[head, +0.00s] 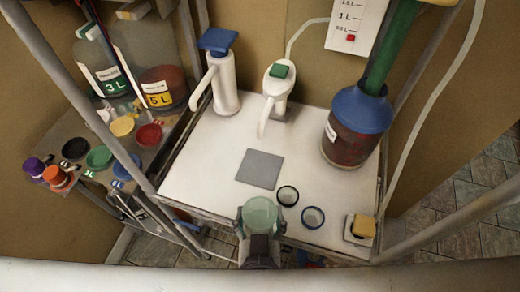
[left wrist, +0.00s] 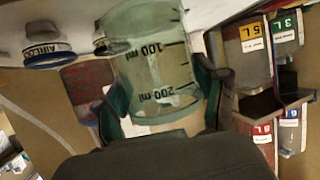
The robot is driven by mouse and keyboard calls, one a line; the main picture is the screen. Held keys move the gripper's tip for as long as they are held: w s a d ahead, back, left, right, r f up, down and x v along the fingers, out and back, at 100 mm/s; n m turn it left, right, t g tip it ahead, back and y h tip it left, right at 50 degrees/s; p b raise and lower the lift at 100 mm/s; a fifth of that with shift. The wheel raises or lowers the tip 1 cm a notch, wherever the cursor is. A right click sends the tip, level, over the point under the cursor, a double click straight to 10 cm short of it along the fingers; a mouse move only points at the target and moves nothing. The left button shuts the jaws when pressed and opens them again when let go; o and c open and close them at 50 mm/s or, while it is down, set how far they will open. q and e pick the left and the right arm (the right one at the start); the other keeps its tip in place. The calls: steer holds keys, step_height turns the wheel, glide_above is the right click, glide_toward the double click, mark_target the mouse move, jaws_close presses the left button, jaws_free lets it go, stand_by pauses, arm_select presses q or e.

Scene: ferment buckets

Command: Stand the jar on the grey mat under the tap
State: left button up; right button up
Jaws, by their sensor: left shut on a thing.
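The clear greenish jar (head: 259,212) is held between the fingers of my left gripper (head: 259,222), at the front edge of the white table. The left wrist view shows the jar (left wrist: 155,60) close up, with 100 ml and 200 ml marks, and a dark green finger on each side. The square grey mat (head: 260,169) lies flat and bare on the table, beyond the jar. The white tap (head: 277,88) with a green top stands behind the mat, its spout pointing toward it. My right gripper is not in view.
A black-rimmed cup (head: 287,196) and a blue-rimmed cup (head: 313,217) stand right of the jar. A white dispenser (head: 224,85) with a blue top is at the back left, a blue-topped bucket (head: 352,130) at the right.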

arm_select(q)
steer(key=w+p, duration=0.5)
steer(key=w, duration=1.2)
steer(key=shift+w, duration=0.15)
step_height(320, 180, down, 3)
steer(key=shift+b, duration=1.15)
steer(key=shift+f, duration=0.3)
steer(key=shift+r, duration=0.15)
steer(key=o, duration=1.4)
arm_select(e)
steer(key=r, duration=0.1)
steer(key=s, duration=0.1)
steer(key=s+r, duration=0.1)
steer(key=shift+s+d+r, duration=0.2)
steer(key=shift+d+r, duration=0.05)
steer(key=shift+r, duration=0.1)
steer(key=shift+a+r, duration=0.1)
